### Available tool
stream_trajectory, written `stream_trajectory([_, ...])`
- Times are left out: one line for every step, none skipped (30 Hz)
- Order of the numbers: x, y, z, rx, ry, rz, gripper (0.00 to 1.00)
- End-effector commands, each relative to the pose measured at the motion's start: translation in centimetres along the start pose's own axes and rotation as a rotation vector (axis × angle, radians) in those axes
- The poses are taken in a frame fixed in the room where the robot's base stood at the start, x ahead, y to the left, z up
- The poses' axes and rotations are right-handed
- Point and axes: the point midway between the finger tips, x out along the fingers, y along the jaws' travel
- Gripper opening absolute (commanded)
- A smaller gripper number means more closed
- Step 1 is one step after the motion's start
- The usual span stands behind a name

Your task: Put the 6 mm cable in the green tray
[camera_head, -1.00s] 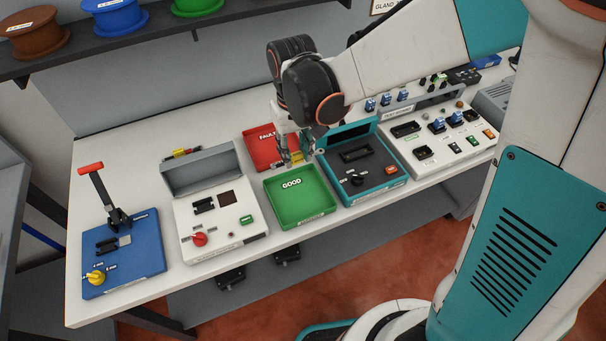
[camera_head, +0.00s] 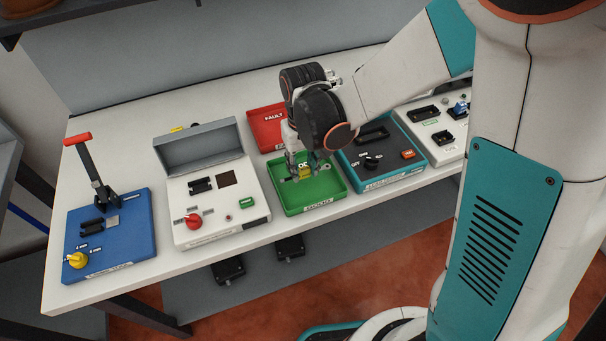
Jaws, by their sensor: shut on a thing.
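The green tray (camera_head: 283,204), marked GOOD, sits near the front edge of the bench.
A red tray (camera_head: 264,130) marked FAULT is behind. A teal device (camera_head: 397,166) stands close on the right, a white tester (camera_head: 215,205) with a grey raised lid on the left. A blue lever press (camera_head: 120,240) is at far left. White bench is bare behind the devices.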

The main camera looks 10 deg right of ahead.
Motion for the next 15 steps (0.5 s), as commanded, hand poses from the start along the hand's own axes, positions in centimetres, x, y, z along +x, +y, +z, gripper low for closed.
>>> stream_trajectory([1.3,0.0,0.0,0.0,0.0,0.0,0.03])
stream_trajectory([1.7,0.0,0.0,0.0,0.0,0.0,0.03])
stream_trajectory([2.2,0.0,0.0,0.0,0.0,0.0,0.03])
stream_trajectory([2.5,0.0,0.0,0.0,0.0,0.0,0.03])
stream_trajectory([2.6,0.0,0.0,0.0,0.0,0.0,0.03])
stream_trajectory([2.7,0.0,0.0,0.0,0.0,0.0,0.03])
stream_trajectory([2.7,0.0,0.0,0.0,0.0,0.0,0.03])
stream_trajectory([2.6,0.0,0.0,0.0,0.0,0.0,0.03])
stream_trajectory([2.5,0.0,0.0,0.0,0.0,0.0,0.03])
stream_trajectory([2.5,0.0,0.0,0.0,0.0,0.0,0.03])
stream_trajectory([2.5,0.0,0.0,0.0,0.0,0.0,0.03])
stream_trajectory([2.5,0.0,0.0,0.0,0.0,0.0,0.03])
stream_trajectory([2.5,0.0,0.0,0.0,0.0,0.0,0.03])
stream_trajectory([2.5,0.0,0.0,0.0,0.0,0.0,0.03])
stream_trajectory([2.7,0.0,0.0,0.0,0.0,0.0,0.03])
